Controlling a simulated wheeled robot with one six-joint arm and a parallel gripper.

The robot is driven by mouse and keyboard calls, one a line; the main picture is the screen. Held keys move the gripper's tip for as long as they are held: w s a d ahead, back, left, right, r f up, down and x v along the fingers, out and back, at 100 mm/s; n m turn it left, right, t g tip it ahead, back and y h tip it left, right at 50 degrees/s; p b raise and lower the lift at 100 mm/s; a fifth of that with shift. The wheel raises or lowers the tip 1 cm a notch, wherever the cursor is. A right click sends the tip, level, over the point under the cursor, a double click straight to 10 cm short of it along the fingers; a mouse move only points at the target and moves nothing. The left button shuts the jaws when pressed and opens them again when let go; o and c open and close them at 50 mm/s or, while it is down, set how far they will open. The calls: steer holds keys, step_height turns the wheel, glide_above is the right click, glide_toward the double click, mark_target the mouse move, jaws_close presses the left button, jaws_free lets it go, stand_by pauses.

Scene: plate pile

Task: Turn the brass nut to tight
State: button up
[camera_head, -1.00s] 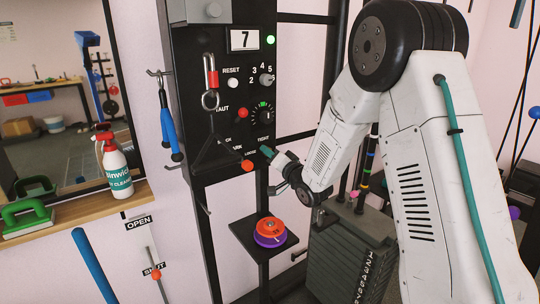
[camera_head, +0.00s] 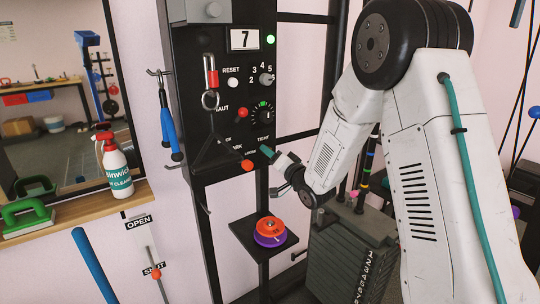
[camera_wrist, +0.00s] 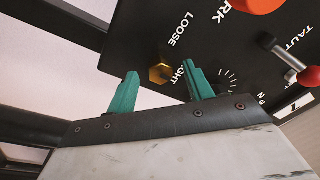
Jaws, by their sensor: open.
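The brass nut (camera_wrist: 161,71) is a hex nut on the black panel, in the upper middle of the wrist view. The word LOOSE is printed to one side of it, and the word TIGHT on the other is partly covered by a finger. My gripper (camera_wrist: 162,78) is open, with its two teal fingers pointing at the panel, one on either side of the nut. A gap shows between the nut and each finger. In the head view my gripper (camera_head: 272,154) is at the lower right of the panel, and I cannot make out the nut there.
A red-tipped lever (camera_wrist: 308,76), a round dial and an orange knob (camera_head: 248,166) are close by on the panel. Below, a small shelf (camera_head: 262,247) holds orange and purple discs. A grey weight stack (camera_head: 345,255) stands beneath my arm.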

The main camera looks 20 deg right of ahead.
steer(key=v, duration=0.6)
steer(key=shift+s, duration=0.35)
steer(key=shift+d+f, duration=0.1)
